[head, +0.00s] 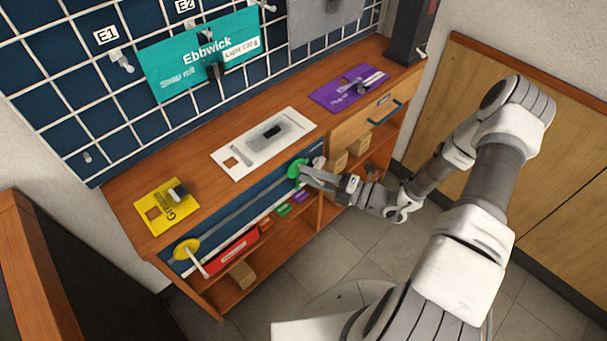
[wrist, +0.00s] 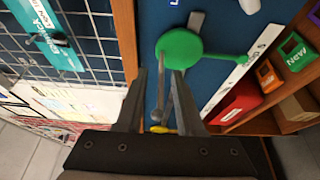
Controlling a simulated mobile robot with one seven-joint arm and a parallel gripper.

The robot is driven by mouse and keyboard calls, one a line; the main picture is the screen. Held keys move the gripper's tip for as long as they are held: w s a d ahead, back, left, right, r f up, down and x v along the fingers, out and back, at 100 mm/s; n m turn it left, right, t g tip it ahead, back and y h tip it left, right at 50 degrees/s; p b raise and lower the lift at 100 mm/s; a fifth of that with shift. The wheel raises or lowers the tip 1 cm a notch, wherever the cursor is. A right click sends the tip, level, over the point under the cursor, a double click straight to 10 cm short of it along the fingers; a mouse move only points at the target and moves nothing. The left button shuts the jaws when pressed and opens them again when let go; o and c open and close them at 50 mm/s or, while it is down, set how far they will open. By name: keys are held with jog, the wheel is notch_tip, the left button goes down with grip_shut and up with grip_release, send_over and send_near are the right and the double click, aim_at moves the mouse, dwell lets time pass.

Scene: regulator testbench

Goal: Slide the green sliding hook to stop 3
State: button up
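The green sliding hook (head: 296,168) is a round green disc near the right end of a grey rail (head: 240,212) on the bench's blue front panel. In the wrist view the green hook (wrist: 180,47) shows a thin green arm ending in a small knob at right. My gripper (head: 306,176) is beside the disc. In the wrist view my gripper (wrist: 160,72) is open, its fingertips just short of the disc, with the rail visible between the fingers. Contact cannot be told. A pale marked strip (wrist: 235,82) runs beside the rail; no stop 3 mark is readable.
A yellow disc (head: 187,249) with a pale peg sits at the rail's left end. A red box (head: 231,251) and small coloured bins (head: 283,210) stand on the shelf below. The bench top (head: 200,205) holds a yellow card, white plate and purple card. A pegboard grid stands behind.

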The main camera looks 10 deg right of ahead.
jog(key=shift+x, duration=0.95)
jog(key=shift+c, duration=0.2)
grip_shut()
jog(key=shift+s+f, duration=0.15)
jog(key=shift+f, duration=0.05)
dwell(0.4)
